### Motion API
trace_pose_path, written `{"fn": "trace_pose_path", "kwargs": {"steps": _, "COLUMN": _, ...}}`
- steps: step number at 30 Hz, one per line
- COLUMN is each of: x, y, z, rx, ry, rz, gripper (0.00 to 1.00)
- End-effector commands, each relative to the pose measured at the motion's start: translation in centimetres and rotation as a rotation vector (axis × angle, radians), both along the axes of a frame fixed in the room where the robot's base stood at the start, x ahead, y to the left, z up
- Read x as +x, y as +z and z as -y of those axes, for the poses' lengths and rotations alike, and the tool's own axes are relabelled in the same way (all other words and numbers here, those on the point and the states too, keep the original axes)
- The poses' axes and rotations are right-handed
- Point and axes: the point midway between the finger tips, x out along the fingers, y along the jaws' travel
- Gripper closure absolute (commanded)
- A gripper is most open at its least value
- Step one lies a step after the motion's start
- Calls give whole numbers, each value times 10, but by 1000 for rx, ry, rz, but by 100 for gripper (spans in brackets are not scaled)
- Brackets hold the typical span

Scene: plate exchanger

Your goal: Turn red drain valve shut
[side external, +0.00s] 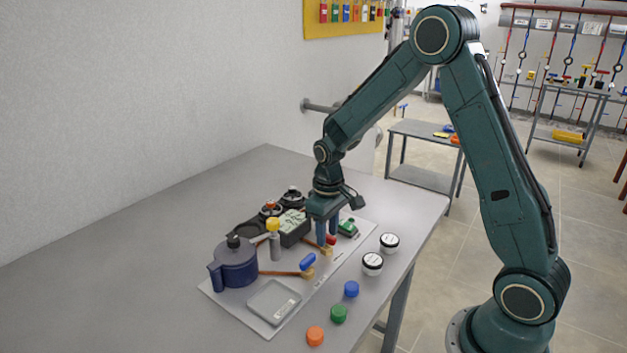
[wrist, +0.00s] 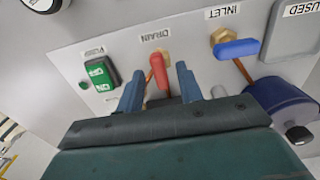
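The red drain valve handle (wrist: 156,82) sits on a brass body (wrist: 166,57) under the DRAIN label (wrist: 155,38). In the wrist view it points from the body down toward my gripper's palm, roughly along the copper pipe behind it. In the side external view only a small red part (side external: 331,240) shows beside my fingers. My gripper (wrist: 158,70) is open, with one finger on each side of the red handle. It points down at the board, and it shows in the side view (side external: 328,237). Gaps show between handle and fingers, so I see no grip.
The blue inlet valve handle (wrist: 237,48) and the green pump switch (wrist: 100,73) flank the drain. A dark blue pot (side external: 236,262), a grey tray (side external: 273,301) and a black unit (side external: 292,228) share the board (side external: 232,308). Loose coloured caps (side external: 338,313) lie in front.

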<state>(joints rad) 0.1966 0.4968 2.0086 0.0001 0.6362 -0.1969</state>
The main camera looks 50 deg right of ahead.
Motion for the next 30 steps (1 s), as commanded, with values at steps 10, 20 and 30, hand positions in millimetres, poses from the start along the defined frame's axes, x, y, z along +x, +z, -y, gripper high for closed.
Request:
{"fn": "trace_pose_path", "kwargs": {"steps": 10, "x": 0, "y": -1, "z": 0, "rx": 0, "ry": 0, "rz": 0, "gripper": 75}}
{"fn": "trace_pose_path", "kwargs": {"steps": 20, "x": 0, "y": -1, "z": 0, "rx": 0, "ry": -3, "rz": 0, "gripper": 100}}
{"fn": "trace_pose_path", "kwargs": {"steps": 30, "x": 0, "y": -1, "z": 0, "rx": 0, "ry": -83, "rz": 0, "gripper": 100}}
